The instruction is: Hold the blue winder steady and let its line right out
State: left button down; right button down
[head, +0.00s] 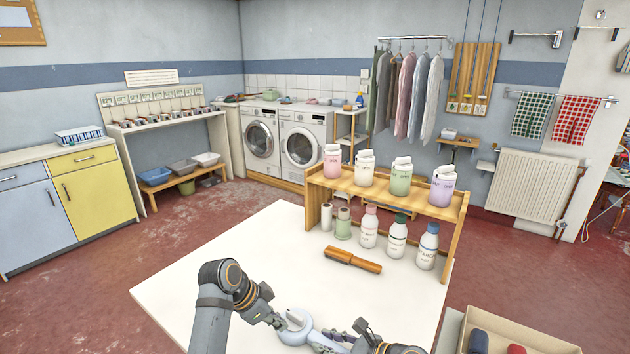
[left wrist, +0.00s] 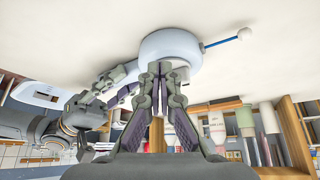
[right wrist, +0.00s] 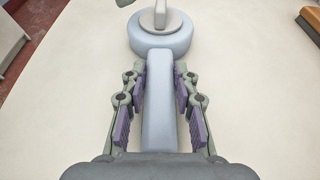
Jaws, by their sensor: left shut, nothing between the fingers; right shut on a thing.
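The pale blue winder (head: 296,335) is at the table's front edge in the head view, with a round body and a straight handle. My right gripper (right wrist: 160,72) is shut on the handle (right wrist: 160,115), one finger on each side. A light grey upright part (right wrist: 160,17) stands on the round body. In the left wrist view, a short blue line (left wrist: 220,42) sticks out from the winder (left wrist: 168,45) and ends in a white ball (left wrist: 244,34). My left gripper (left wrist: 160,68) is shut and empty, close beside the round body; I cannot tell whether it touches.
A wooden rack (head: 400,193) with several bottles stands on the white table (head: 225,250). An orange-brown roller-like object (head: 352,260) lies in front of it. A cardboard box (head: 520,325) is at lower right. The table's left part is clear.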

pick_arm(q)
notch_tip(320, 180, up, 6)
dwell(0.4)
jog(key=shift+w+a+f, duration=0.3)
jog(key=shift+w+f, duration=0.2)
jog(key=shift+f, duration=0.5)
jog(key=shift+w+a+f, duration=0.25)
jog(key=shift+w+f, duration=0.2)
jog(key=shift+f, duration=0.6)
jog(key=shift+w+a+f, duration=0.3)
jog(key=shift+w+f, duration=0.2)
jog(key=shift+f, duration=0.5)
jog(key=shift+d, duration=0.6)
jog(key=shift+s, duration=0.15)
jog(key=shift+s+d, duration=0.1)
jog(key=shift+s, duration=0.3)
jog(key=shift+s+d, duration=0.35)
jog(key=shift+s, duration=0.15)
